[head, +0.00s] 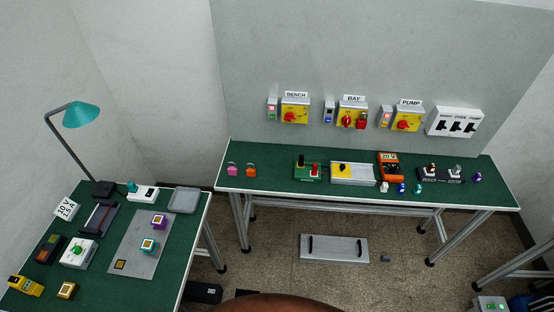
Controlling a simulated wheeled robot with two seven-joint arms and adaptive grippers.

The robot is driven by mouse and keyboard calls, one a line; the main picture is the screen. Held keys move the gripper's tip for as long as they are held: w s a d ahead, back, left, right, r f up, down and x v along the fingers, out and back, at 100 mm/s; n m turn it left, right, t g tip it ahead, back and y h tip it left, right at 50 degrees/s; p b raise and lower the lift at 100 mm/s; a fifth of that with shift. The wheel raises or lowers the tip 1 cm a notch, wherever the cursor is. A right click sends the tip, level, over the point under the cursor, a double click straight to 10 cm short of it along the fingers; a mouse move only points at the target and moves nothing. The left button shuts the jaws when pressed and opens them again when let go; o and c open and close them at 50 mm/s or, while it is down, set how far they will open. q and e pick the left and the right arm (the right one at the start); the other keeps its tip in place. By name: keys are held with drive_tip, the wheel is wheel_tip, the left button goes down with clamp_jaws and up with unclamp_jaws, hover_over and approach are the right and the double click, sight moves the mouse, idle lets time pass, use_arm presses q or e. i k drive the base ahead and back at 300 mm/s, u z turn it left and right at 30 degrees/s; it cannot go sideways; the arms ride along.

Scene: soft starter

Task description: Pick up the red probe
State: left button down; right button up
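A small red upright piece (315,169), which looks like the red probe, stands in a green holder (306,179) on the back bench. A black upright piece (301,161) stands beside it in the same holder. An orange meter (390,166) with a "20 V" display stands to the right on the same bench. The probe is too small to make out its tip or any lead. Neither of my grippers is in view.
The back bench (270,182) also carries pink and orange padlocks (242,171), a grey-and-yellow unit (353,173) and a dark terminal block (441,175). Yellow switch boxes (295,111) hang above. A left bench (190,222) holds a lamp (81,114) and several devices. A grey panel (334,248) lies below.

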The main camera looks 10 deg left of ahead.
sight(314, 171)
drive_tip(key=u, duration=0.5)
drive_tip(key=i, duration=1.45)
drive_tip(key=z, duration=0.25)
